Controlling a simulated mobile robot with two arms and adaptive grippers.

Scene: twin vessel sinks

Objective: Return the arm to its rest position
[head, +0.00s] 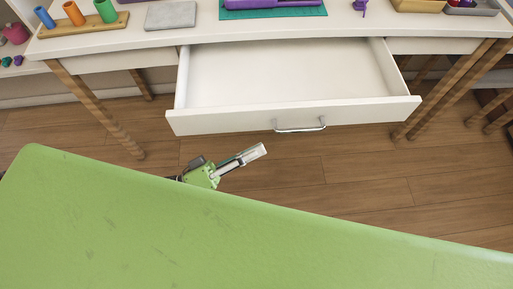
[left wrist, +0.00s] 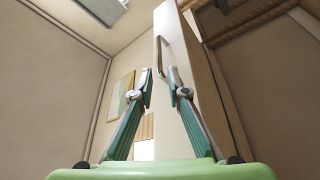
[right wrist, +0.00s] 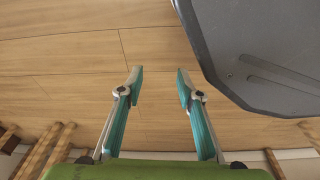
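My left gripper (head: 258,151) shows in the head view beyond my green body, below and left of the handle of a pulled-out white drawer. In the left wrist view its fingers (left wrist: 161,88) are apart and nothing is held between them. The drawer's metal handle (head: 300,125) lies beyond the fingertips, and the gripper looks clear of it. My right gripper (right wrist: 159,85) is open and empty in the right wrist view, with wooden floor behind it. The right arm does not show in the head view.
The empty white drawer (head: 290,116) sticks out from under a white table (head: 340,25). On the table are a grey slab (head: 171,15), a teal mat (head: 230,15) and a wooden peg board (head: 85,26). Striped wooden legs (head: 98,110) stand on both sides. Floor (head: 370,175) before the drawer is clear.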

